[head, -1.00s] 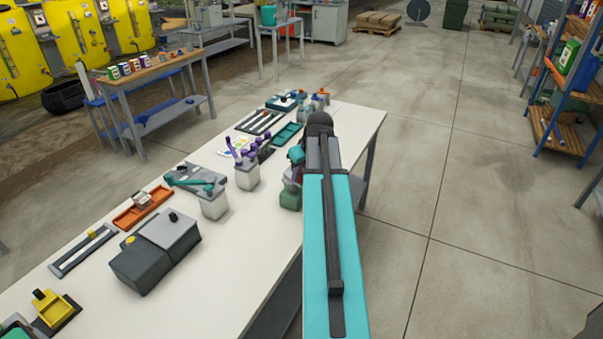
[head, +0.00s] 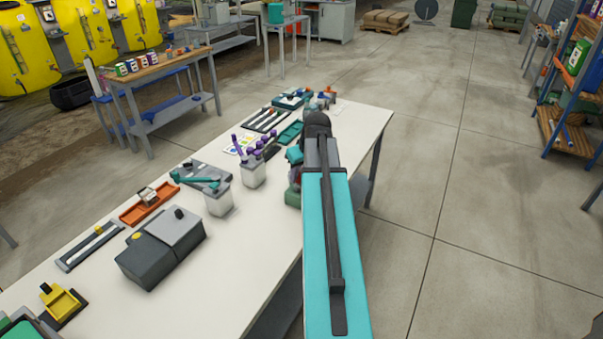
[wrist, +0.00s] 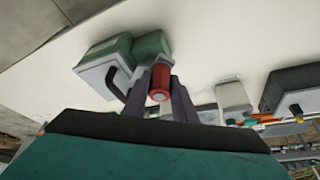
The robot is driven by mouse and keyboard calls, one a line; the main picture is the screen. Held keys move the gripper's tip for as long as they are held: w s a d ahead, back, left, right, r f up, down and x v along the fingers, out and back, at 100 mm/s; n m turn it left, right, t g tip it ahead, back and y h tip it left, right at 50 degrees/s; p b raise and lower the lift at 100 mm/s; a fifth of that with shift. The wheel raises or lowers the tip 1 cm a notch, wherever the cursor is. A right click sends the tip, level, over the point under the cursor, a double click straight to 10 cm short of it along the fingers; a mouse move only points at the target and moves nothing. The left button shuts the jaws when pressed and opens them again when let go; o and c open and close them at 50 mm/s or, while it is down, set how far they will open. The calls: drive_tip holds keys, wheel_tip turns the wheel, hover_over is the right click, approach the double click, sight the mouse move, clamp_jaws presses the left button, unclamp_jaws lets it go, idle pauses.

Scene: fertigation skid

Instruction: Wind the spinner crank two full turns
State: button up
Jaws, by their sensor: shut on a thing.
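The spinner (wrist: 152,45) has a green rounded body with a pale front in the wrist view. A black curved bar (wrist: 114,82) is on its left side. The red crank grip (wrist: 160,80) points toward the wrist camera. My gripper (wrist: 161,88) has one dark finger on each side of the red grip and is shut on it. In the head view only the green edge of the spinner (head: 293,198) shows, beside my turquoise arm. My arm hides most of the spinner and the fingers there. The crank's arm cannot be made out.
The white table (head: 255,235) carries a dark grey box (head: 160,250), a cup of purple-capped tubes (head: 253,172), a white tub (head: 218,200), an orange tray (head: 148,205) and a yellow holder (head: 62,303). Open concrete floor (head: 480,200) lies right of the table.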

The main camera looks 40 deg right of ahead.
drive_tip(key=shift+w+a, duration=0.7)
drive_tip(key=shift+a, duration=0.15)
drive_tip(key=shift+c, duration=0.2)
drive_tip(key=shift+f, duration=0.1)
drive_tip(key=shift+w+a, duration=0.1)
drive_tip(key=shift+w, duration=0.05)
drive_tip(key=shift+w+a, duration=0.15)
drive_tip(key=shift+w, duration=0.45)
drive_tip(key=shift+w+a, duration=0.15)
drive_tip(key=shift+w, duration=0.45)
drive_tip(key=shift+w, duration=0.1)
drive_tip(key=shift+o, duration=0.4)
drive_tip(key=shift+w+d, duration=0.2)
drive_tip(key=shift+w, duration=0.85)
